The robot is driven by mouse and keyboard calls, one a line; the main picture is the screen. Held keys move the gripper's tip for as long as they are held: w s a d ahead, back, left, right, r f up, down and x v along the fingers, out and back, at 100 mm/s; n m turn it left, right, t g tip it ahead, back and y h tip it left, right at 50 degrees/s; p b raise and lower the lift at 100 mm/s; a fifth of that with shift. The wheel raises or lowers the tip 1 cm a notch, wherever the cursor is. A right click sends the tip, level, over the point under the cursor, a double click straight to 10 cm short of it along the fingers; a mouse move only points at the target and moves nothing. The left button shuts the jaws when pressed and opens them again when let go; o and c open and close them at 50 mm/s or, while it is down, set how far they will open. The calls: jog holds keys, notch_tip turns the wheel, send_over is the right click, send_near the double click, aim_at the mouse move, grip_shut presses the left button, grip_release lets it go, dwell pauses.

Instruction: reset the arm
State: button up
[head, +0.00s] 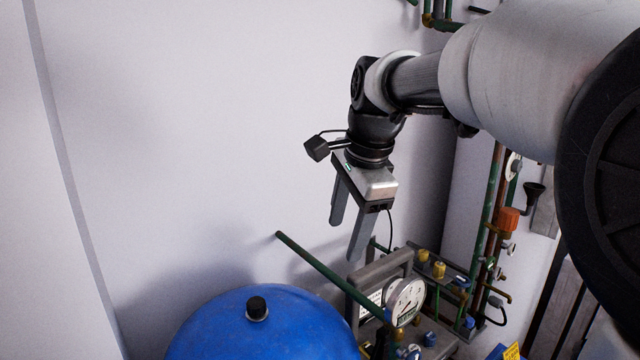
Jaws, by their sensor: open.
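My gripper (348,240) hangs from my arm near the middle of the head view. It points downward, with its two grey fingers apart and nothing between them. It is in the air in front of the pale wall, above and behind a blue tank and beside a gauge assembly. No paint tin shows in this view.
A blue rounded tank (225,325) with a black cap is at the bottom. A green pipe (325,272) slopes toward a round gauge (405,300). Pipes and valves (490,250) run up the right wall. The pale wall (200,130) at left is bare.

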jog(key=s+d+f+n, duration=0.2)
jog(key=s+d+n, duration=0.1)
jog(key=s, duration=0.4)
jog(key=s+d+f+n+t+h, duration=0.1)
jog(key=s+d+f+n, duration=0.2)
jog(key=s+n, duration=0.3)
jog(key=s+d+f+n+t, duration=0.1)
jog(key=s+d+f+n, duration=0.2)
jog(key=s+n, duration=0.2)
jog(key=s, duration=0.3)
jog(key=shift+d+h, duration=0.3)
jog(key=shift+s, duration=0.1)
